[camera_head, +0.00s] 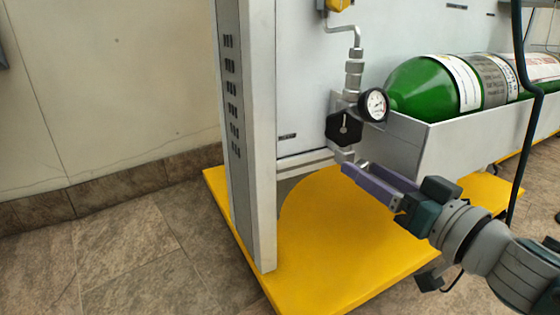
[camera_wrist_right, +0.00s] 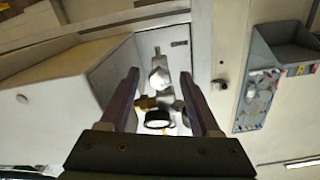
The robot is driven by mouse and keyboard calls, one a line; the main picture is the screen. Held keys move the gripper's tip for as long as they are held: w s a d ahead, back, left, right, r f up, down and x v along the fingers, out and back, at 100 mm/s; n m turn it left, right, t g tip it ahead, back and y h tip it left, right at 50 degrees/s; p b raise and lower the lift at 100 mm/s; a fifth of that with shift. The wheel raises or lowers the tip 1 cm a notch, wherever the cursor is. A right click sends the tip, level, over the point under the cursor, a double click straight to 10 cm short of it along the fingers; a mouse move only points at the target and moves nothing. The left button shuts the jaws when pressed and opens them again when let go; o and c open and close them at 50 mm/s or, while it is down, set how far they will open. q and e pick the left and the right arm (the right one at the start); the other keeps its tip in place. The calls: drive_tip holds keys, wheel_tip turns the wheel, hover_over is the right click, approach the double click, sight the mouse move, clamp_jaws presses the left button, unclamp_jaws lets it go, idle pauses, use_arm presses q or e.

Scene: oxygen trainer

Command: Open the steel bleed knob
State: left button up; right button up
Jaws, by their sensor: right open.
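A steel knob (camera_head: 344,155), which looks like the bleed knob, sits at the bottom of the valve fittings, just below a black knob (camera_head: 343,127). In the right wrist view a bright steel knob (camera_wrist_right: 159,77) shows between the fingertips, with nothing gripped. My right gripper (camera_head: 357,167) is open, its purple fingers pointing up-left at the fittings from just below and right of the steel knob. Whether a finger touches it, I cannot tell. The round gauge (camera_head: 375,105) is above; it also shows in the right wrist view (camera_wrist_right: 157,118). My left gripper is not in view.
A green cylinder (camera_head: 432,88) lies in a grey trough (camera_head: 425,150) right of the fittings. A grey upright post (camera_head: 250,150) stands at the left on a yellow base (camera_head: 330,245). A dark hose (camera_head: 530,90) hangs at the right. A wall bin (camera_wrist_right: 285,45) shows in the wrist view.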

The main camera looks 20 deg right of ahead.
clamp_jaws()
idle(0.5)
